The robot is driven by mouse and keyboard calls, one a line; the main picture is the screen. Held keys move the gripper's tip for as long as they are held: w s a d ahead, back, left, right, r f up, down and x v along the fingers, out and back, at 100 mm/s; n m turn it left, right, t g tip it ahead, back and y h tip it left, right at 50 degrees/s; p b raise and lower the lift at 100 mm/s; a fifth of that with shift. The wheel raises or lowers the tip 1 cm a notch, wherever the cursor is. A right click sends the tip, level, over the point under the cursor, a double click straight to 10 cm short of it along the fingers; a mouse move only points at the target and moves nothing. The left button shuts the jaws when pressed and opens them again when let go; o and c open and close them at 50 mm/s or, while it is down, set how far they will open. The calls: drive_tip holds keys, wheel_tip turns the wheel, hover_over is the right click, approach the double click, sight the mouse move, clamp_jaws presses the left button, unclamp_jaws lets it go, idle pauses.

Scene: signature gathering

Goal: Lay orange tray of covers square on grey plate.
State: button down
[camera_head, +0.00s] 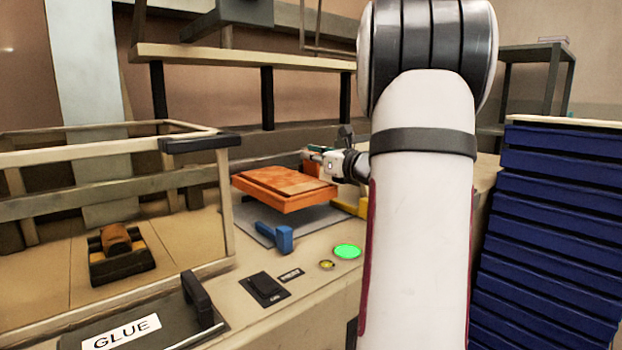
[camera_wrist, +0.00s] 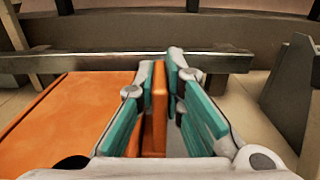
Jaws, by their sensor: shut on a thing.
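The orange tray (camera_head: 262,194) with flat orange covers (camera_head: 288,180) in it is over the grey plate (camera_head: 312,219) in the head view, and a strip of the plate shows below its near edge. The tray seems a little above the plate; I cannot tell if any part touches. My gripper (camera_head: 312,160) is at the tray's far right side. In the wrist view the teal fingers of my gripper (camera_wrist: 158,100) are shut on the tray's upright orange tab (camera_wrist: 159,105), and the flat orange tray (camera_wrist: 70,115) extends to the left.
A blue block (camera_head: 275,236) stands at the plate's near edge and a yellow block (camera_head: 352,207) at its right. A green button (camera_head: 347,251) and a black switch (camera_head: 264,289) are in front. A framed glue station (camera_head: 125,330) is at left, blue stacked trays (camera_head: 550,220) at right.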

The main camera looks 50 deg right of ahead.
sight(319, 176)
drive_tip(key=shift+f+b, duration=0.3)
drive_tip(key=shift+f, duration=2.3)
drive_tip(key=c, duration=1.7)
unclamp_jaws()
drive_tip(key=shift+f, duration=0.1)
drive_tip(key=shift+s, duration=0.15)
drive_tip(key=v, duration=1.1)
drive_tip(key=shift+s, duration=0.35)
